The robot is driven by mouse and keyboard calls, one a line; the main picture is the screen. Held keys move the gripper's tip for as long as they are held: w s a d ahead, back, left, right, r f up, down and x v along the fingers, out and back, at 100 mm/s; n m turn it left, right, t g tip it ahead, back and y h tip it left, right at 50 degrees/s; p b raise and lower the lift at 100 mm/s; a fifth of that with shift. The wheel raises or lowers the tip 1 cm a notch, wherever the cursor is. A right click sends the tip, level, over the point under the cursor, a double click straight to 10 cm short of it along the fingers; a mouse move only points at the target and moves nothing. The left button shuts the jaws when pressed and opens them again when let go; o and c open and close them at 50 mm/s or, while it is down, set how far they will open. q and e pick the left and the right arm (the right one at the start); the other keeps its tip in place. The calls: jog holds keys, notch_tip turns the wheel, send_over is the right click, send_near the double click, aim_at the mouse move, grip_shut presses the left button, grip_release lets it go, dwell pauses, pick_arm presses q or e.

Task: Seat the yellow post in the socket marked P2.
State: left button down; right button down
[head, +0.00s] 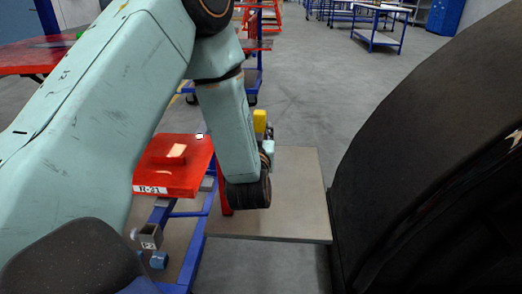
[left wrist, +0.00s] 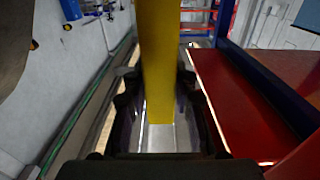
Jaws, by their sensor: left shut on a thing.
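The yellow post (head: 260,122) stands out past my left wrist in the head view, partly hidden by my arm. In the left wrist view the yellow post (left wrist: 157,65) runs up the middle between the two fingers. My left gripper (left wrist: 155,105) is shut on it. In the head view my left gripper (head: 266,147) is mostly hidden behind my wrist. A small grey block with a labelled face (head: 149,237) sits on the blue frame at lower left; its marking is too small to read surely, so I cannot tell whether it is socket P2. My right gripper is out of view.
A red panel labelled R-21 (head: 172,172) lies left of my wrist on a blue frame (head: 190,240). A bare grey-brown board (head: 290,205) lies below and right of my wrist. A small blue part (head: 159,260) is beside the grey block. A large dark curved shape fills the right.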

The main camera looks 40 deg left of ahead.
pick_arm(q)
notch_tip(320, 180, down, 3)
jog(key=shift+f+b, duration=0.15)
jog(key=shift+b, duration=0.6)
jog(key=shift+s+f, duration=0.1)
jog(key=c, duration=1.3)
grip_release()
jog(key=shift+f, duration=0.15)
jog(key=shift+o, duration=1.2)
